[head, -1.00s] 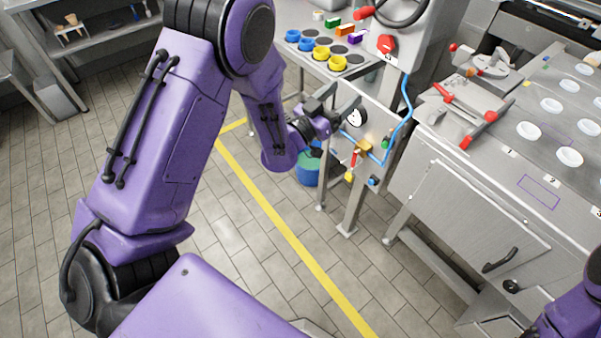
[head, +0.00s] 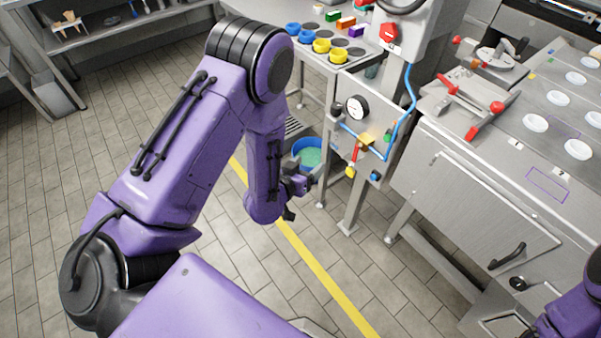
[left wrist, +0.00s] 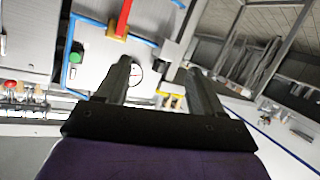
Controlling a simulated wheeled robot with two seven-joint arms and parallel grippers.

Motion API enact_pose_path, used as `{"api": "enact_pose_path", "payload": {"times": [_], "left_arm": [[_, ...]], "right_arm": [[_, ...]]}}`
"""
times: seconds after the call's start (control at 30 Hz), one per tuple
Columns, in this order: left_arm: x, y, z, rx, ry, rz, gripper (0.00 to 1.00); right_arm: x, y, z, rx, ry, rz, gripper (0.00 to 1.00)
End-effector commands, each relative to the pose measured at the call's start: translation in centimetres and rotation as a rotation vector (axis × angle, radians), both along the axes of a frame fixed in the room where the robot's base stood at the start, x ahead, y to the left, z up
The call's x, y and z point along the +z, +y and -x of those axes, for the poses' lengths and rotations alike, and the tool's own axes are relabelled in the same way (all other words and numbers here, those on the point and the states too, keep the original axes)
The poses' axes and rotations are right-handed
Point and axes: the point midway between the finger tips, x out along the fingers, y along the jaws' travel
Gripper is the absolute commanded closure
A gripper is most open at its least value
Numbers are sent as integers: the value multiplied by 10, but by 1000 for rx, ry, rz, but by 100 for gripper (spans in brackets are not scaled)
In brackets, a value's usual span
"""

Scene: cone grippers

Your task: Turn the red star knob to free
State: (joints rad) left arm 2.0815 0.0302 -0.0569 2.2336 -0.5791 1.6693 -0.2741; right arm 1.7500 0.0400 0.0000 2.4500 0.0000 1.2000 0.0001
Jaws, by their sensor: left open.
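The red star knob (head: 390,34) is on the front of the grey upright box at the top of the head view. A short pale mark shows on its face. My left gripper (head: 302,196) is open and empty, low and to the left of the knob, well apart from it. In the left wrist view its two fingers (left wrist: 160,80) are spread with nothing between them. I cannot make out the star knob for sure in that view. My right gripper is out of view; only part of a purple arm shows at the lower right.
A valve panel with a gauge (head: 357,108), a red lever (head: 356,151) and a blue pipe (head: 409,95) stands below the knob. A blue bucket (head: 297,154) is behind my gripper. A steel bench with red-handled clamps (head: 470,105) is at right. Floor at left is free.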

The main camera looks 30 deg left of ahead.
Motion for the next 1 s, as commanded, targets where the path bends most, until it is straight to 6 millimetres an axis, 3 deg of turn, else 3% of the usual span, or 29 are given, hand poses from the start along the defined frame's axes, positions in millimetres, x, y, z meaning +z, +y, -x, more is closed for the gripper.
{"api": "enact_pose_path", "payload": {"times": [0.2,0.87,0.97,1.0], "left_arm": [[-25,4,18,35,80,6,32],[-34,6,25,57,126,25,32],[-66,18,67,174,305,51,32],[-82,23,93,228,396,58,32]], "right_arm": [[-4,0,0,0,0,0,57],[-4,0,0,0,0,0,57],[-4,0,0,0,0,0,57],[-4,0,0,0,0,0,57]]}}
